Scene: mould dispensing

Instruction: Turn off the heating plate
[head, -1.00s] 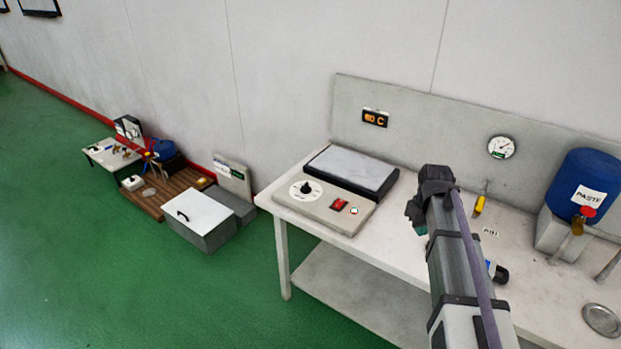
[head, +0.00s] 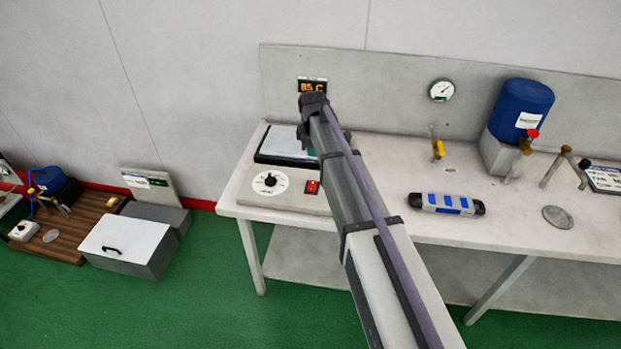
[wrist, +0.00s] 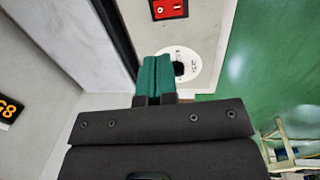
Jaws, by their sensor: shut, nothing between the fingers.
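The heating plate (head: 285,201) is a beige unit at the left end of the bench, with a dark-edged grey slab (head: 280,142) behind its controls. Its front carries a white dial with a black knob (head: 270,183) and a red switch (head: 312,187). In the wrist view the dial (wrist: 194,60) lies just past my fingertips, and the red switch (wrist: 168,9) is at the top. My gripper (wrist: 154,66) has teal fingers, shut and empty. It is above the unit; contact cannot be told. My arm hides the unit's right part in the head view.
An orange wall display (head: 312,86) reads about 85 C. To the right are a gauge (head: 441,90), a blue drum (head: 522,108), a yellow-handled valve (head: 438,149), a grey-and-blue tool (head: 448,204) and a round metal disc (head: 557,217). A white box (head: 124,240) stands on the floor at left.

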